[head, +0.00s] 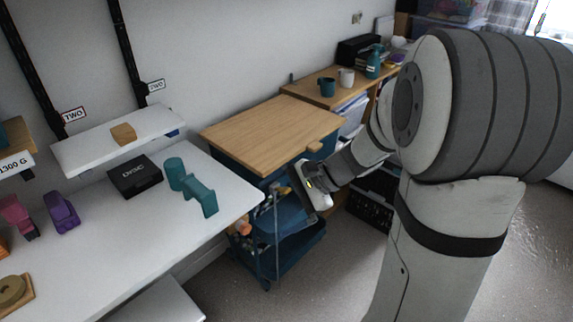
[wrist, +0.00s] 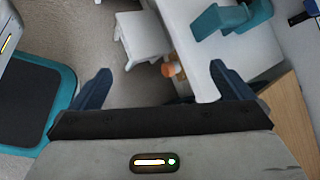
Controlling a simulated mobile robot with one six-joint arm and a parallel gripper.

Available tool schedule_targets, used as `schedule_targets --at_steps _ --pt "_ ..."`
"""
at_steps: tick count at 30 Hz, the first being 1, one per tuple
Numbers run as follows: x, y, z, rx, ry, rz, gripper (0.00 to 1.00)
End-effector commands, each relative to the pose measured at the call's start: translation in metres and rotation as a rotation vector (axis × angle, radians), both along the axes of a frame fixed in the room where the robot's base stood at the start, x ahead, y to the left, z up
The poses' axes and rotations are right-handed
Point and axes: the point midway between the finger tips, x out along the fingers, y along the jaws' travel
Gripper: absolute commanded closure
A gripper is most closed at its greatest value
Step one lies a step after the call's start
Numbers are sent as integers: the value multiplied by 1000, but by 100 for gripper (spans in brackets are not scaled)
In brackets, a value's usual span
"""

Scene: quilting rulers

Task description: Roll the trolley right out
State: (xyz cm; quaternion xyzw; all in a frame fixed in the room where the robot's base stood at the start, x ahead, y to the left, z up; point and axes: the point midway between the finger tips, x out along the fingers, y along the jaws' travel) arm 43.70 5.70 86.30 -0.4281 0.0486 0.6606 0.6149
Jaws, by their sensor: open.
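The trolley has a wooden top (head: 275,130) and a dark teal body with open shelves (head: 290,248) and small castors. It stands between the white table and the wooden counter. A small wooden block or handle (head: 315,146) shows at the top's front edge. My gripper (head: 312,188) is in front of the trolley, below the level of its top, and hides part of its shelves. In the wrist view my gripper (wrist: 162,85) is open, with nothing between its fingers. A wooden surface (wrist: 285,125), likely the trolley top, shows at that view's right edge.
The white table (head: 120,230) at left holds a black box (head: 134,176), a teal object (head: 190,185) and several clamp-like items. The wooden counter (head: 315,92) behind carries mugs. A white stool (wrist: 142,37) stands low beside the table. Floor (head: 335,265) in front of the trolley looks clear.

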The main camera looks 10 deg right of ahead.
Motion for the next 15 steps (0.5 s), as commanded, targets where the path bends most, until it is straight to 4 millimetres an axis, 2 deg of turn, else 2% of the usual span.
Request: schedule_targets --at_steps 1,5,9,12,15 --pt "21 -7 -32 89 43 -93 0" --pt "76 -33 -72 330 122 -339 0" --pt "130 -81 -119 577 175 -597 0" --pt "157 -119 -149 723 189 -749 0" --pt "174 -149 -171 828 190 -860 0"
